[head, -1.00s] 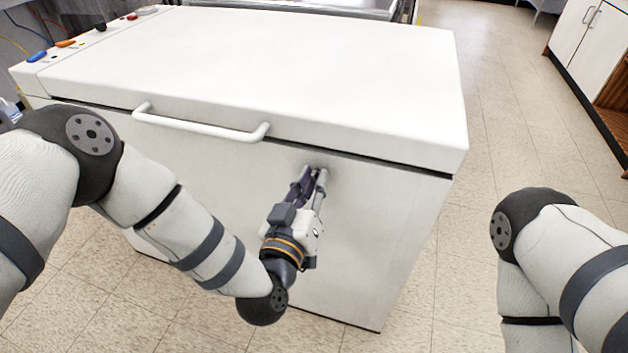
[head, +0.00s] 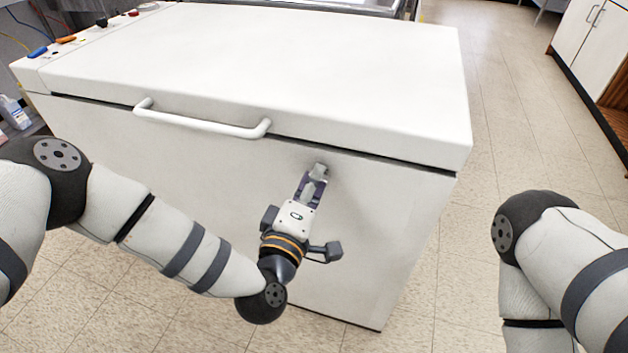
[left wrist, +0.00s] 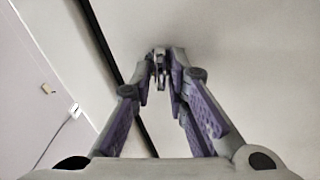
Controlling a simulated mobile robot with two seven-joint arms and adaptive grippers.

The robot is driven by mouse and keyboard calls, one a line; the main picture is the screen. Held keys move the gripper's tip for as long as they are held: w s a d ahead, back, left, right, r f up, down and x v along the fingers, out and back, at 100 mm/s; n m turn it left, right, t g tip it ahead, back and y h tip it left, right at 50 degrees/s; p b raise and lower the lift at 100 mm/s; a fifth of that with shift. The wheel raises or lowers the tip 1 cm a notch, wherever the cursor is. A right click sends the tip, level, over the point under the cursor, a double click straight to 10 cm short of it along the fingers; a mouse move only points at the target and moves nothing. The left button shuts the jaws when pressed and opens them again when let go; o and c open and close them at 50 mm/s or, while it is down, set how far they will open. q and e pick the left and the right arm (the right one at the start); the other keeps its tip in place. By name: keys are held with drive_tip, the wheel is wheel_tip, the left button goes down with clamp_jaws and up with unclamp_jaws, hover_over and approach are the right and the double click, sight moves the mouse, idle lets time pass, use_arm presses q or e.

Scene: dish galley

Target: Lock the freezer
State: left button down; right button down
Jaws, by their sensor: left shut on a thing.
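The white chest freezer (head: 240,55) stands in front of me with its lid down, a dark seam showing under the lid. A white bar handle (head: 200,125) runs along the lid's front. My left gripper (head: 314,177) is at the front face, right of the handle and just below the seam. It is shut on a small grey metal piece, the lock (head: 321,168), which also shows between the fingertips in the left wrist view (left wrist: 160,72). The fingers hide most of the lock. My right arm shows at the right edge of the head view, but its gripper is out of view.
Coloured knobs (head: 66,39) sit along the freezer's left top edge. A bottle (head: 14,112) stands at the far left. A white cabinet (head: 590,45) is at the upper right. The tiled floor right of the freezer is clear.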

use_arm(q)
drive_tip(key=shift+s+f+n+b, duration=0.15)
drive_tip(key=shift+n+b, duration=0.15)
drive_tip(key=shift+n, duration=0.9)
drive_tip(key=shift+d+n, duration=0.1)
drive_tip(key=shift+n, duration=0.2)
drive_tip(key=c, duration=1.7)
unclamp_jaws()
drive_tip(key=v, duration=1.2)
